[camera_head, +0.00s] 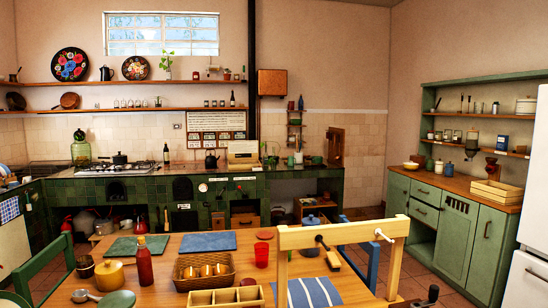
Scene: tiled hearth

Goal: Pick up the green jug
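A large green glass jug (81,150) with a narrow neck stands upright at the back left, on the green tiled counter left of the stove. Small green vessels (291,161) also stand on the back counter. I can make out neither of my grippers in this view.
A wooden table (205,253) fills the foreground, with a red bottle (144,262), a yellow pot (110,274), a wicker basket (190,280) and a wooden frame with a crank (340,235). Chairs stand around it. Tiled floor shows at the right (400,262).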

